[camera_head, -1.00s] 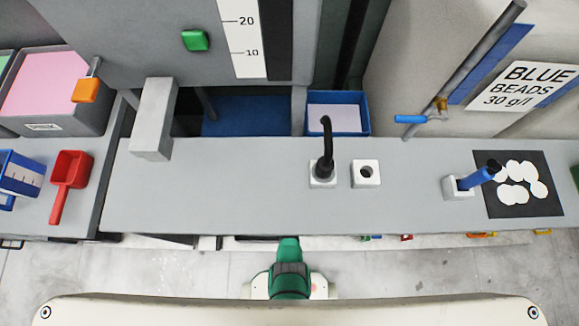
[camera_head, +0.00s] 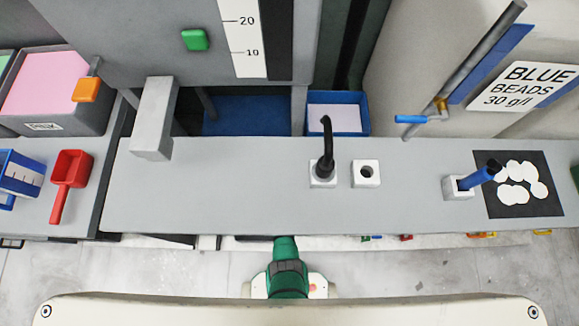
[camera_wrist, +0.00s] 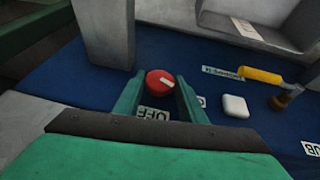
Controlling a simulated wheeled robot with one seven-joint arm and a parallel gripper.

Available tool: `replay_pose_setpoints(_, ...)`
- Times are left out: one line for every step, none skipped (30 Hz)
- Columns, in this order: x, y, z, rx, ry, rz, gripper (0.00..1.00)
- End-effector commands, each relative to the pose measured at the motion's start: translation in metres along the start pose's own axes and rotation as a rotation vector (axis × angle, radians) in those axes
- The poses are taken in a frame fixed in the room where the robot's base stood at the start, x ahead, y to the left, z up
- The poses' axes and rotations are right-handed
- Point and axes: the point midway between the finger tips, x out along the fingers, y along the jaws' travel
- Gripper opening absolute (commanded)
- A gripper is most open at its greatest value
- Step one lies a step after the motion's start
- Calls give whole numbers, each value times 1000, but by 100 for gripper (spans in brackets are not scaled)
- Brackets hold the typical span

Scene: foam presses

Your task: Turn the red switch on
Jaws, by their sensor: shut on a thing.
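The red switch (camera_wrist: 160,84) is a round red knob with a white mark on its face, on a dark blue panel in the wrist view. My gripper (camera_wrist: 160,90) has its two green fingers on either side of the knob, shut on it. An "OFF" label (camera_wrist: 153,114) shows between the fingers, close to the knob. Another label (camera_wrist: 201,101) at the right finger is mostly covered. The white mark points sideways, tilted down to the right. In the head view the switch and my fingers are hidden below the grey worktop.
On the panel beside the switch are a white square button (camera_wrist: 235,106) and a yellow-handled valve (camera_wrist: 260,75). A grey post (camera_wrist: 106,35) stands close behind the left finger. Above, the grey worktop (camera_head: 240,190) holds white blocks, one with a black hose (camera_head: 325,150).

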Motion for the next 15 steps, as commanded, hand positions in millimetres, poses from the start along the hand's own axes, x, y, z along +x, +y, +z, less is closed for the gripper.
replay_pose_setpoints(1,-2,5,-13,-8,17,15)
replay_pose_setpoints(1,-2,5,-18,-8,28,15)
replay_pose_setpoints(1,-3,5,-24,-8,43,15)
replay_pose_setpoints(1,-3,5,-29,-8,55,15)
replay_pose_setpoints(1,-3,5,-34,-9,68,15)
replay_pose_setpoints(1,-4,6,-42,-9,84,15)
replay_pose_setpoints(1,-4,6,-47,-8,97,15)
replay_pose_setpoints(1,-4,6,-51,-8,110,15)
replay_pose_setpoints(1,-4,7,-60,-10,128,15)
replay_pose_setpoints(1,-4,7,-65,-9,142,15)
replay_pose_setpoints(1,-5,6,-71,-9,155,15)
replay_pose_setpoints(1,-5,7,-78,-10,174,15)
replay_pose_setpoints(1,-5,7,-83,-10,187,15)
replay_pose_setpoints(1,-5,7,-89,-10,199,15)
replay_pose_setpoints(1,-5,7,-95,-8,214,15)
